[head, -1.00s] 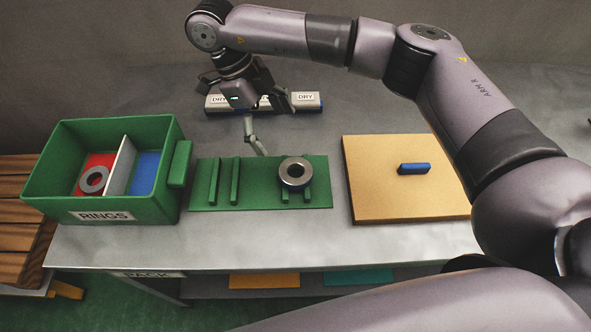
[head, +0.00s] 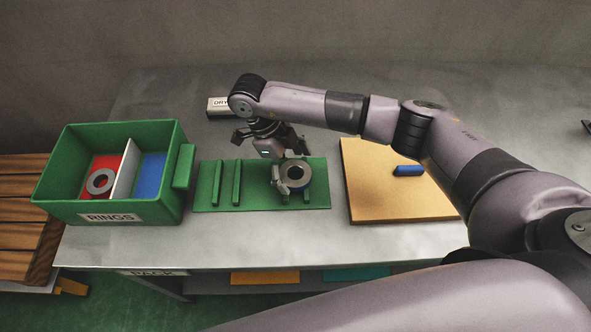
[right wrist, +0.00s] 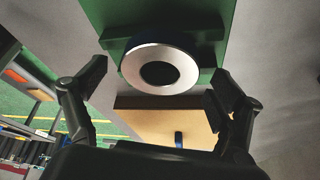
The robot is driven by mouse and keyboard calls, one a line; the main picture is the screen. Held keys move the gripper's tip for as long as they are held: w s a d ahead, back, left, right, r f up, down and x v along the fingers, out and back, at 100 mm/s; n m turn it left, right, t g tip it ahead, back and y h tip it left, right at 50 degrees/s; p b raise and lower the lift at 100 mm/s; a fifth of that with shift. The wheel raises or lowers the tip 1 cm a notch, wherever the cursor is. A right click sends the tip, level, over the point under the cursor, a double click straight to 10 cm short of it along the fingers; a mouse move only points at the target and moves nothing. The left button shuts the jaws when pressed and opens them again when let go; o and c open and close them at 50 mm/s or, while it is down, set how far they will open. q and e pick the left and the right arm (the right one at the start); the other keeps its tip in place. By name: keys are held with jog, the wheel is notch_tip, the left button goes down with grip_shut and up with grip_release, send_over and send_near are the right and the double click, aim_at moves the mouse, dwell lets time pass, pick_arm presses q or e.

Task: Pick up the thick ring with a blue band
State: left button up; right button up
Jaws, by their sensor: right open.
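The thick steel ring (head: 308,173) lies flat across the ribs at the right end of the green rack (head: 259,193). Its side looks dark blue below the pale top face. In the right wrist view the ring (right wrist: 184,72) sits between and slightly beyond the two spread fingers (right wrist: 162,82), with a gap on each side. I see no finger closed on it. My left gripper is not in view.
The green RINGS bin (head: 112,211) at left has red and blue compartments; a grey ring (head: 100,190) lies in the red one. A tan board (head: 385,200) with a blue block (head: 408,170) is at right. A DRY-labelled bar (head: 217,106) lies behind.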

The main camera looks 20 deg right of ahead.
jog(key=shift+f, duration=0.25)
jog(key=shift+c, duration=0.4)
jog(key=shift+r, duration=0.1)
jog(key=c, duration=1.9)
